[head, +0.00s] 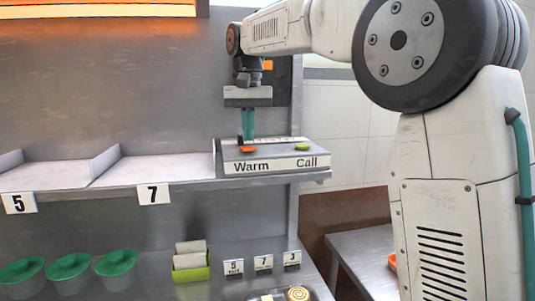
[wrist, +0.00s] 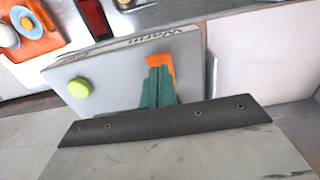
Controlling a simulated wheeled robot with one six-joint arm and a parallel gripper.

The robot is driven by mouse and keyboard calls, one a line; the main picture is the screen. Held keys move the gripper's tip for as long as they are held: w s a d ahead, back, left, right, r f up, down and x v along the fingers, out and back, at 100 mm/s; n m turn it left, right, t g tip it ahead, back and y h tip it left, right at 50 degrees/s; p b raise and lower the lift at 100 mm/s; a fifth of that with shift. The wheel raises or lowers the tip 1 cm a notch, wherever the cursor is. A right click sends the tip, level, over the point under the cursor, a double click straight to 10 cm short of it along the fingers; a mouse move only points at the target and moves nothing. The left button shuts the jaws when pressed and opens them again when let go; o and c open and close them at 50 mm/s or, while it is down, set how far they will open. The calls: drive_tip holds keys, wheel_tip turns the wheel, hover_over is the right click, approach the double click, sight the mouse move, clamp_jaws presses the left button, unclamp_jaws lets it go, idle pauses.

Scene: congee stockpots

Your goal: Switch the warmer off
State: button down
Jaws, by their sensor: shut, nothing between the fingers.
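The control box (head: 272,166) stands at the right end of the shelf, with "Warm" and "Call" on its front. An orange button (head: 248,149) sits above "Warm" and a green button (head: 302,147) above "Call". My gripper (head: 247,138) points down with its teal fingers shut and empty, its tips at the orange button. In the wrist view the shut fingers (wrist: 157,90) cover part of the orange button (wrist: 160,66); I cannot tell whether they touch it. The green button (wrist: 79,88) is clear of them. An orange glow shows at the warmer (head: 100,8) at top left.
Shelf bays marked 5 (head: 19,203) and 7 (head: 153,194) lie empty left of the box. Below are several green-lidded pots (head: 68,266), a green card holder (head: 191,262) and small number cards (head: 263,264). A side table (head: 365,258) stands at the right.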

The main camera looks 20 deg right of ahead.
drive_tip(key=shift+f, duration=1)
idle(0.4)
drive_tip(key=shift+r, duration=3.5)
drive_tip(key=s+d+f+n, duration=0.1)
drive_tip(key=s+f, duration=0.3)
drive_tip(key=s, duration=0.6)
drive_tip(key=s+d+f, duration=0.1)
drive_tip(key=s+f, duration=0.3)
drive_tip(key=s, duration=0.5)
drive_tip(key=s+d+f+n+t, duration=0.1)
drive_tip(key=s+f, duration=1.5)
drive_tip(key=s, duration=0.1)
drive_tip(key=shift+f, duration=0.3)
